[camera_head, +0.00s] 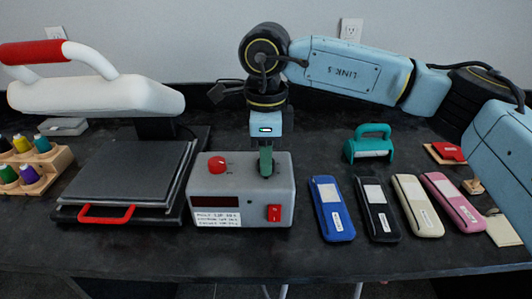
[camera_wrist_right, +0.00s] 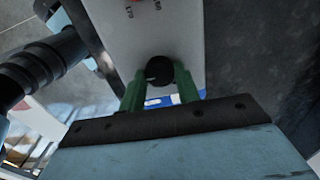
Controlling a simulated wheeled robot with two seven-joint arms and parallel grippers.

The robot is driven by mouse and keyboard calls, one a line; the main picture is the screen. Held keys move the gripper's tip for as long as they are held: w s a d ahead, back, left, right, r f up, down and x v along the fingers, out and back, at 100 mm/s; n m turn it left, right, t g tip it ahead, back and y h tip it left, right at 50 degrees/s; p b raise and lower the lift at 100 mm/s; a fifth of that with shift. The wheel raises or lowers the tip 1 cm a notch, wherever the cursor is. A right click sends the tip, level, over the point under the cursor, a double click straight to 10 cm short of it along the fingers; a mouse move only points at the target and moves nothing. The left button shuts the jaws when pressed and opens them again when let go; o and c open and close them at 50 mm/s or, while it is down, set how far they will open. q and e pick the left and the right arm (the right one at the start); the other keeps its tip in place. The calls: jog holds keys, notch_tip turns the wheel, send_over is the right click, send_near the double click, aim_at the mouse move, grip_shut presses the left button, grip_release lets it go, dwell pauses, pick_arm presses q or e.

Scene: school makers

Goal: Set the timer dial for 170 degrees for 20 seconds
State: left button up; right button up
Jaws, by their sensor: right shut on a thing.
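A grey control box (camera_head: 282,190) stands on the table with a red dial (camera_head: 217,165) at its upper left, a dark display, a white label and a red switch (camera_head: 274,213). My right gripper (camera_head: 265,163) comes down from above onto the box's upper right. In the right wrist view, its green fingers (camera_wrist_right: 160,84) are shut on a black dial (camera_wrist_right: 159,70) with a short pale mark on its left side. In the head view that dial is hidden by the gripper. The label and display cannot be read clearly. My left gripper is not in view.
A heat press with a white arm (camera_head: 95,98), red handle and dark plate (camera_head: 128,172) stands left of the box. Blue, black, cream and pink cases (camera_head: 332,208) lie to the right. A teal handled tool (camera_head: 369,144) is behind them. Thread spools sit far left.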

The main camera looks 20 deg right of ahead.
dwell(0.3)
jog(key=o, duration=1)
jog(key=shift+r, duration=0.2)
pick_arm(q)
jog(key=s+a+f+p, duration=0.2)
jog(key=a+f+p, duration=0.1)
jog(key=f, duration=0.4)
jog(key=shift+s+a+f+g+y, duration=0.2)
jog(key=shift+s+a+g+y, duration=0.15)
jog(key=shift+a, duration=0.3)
pick_arm(e)
jog(key=shift+r, duration=6.5)
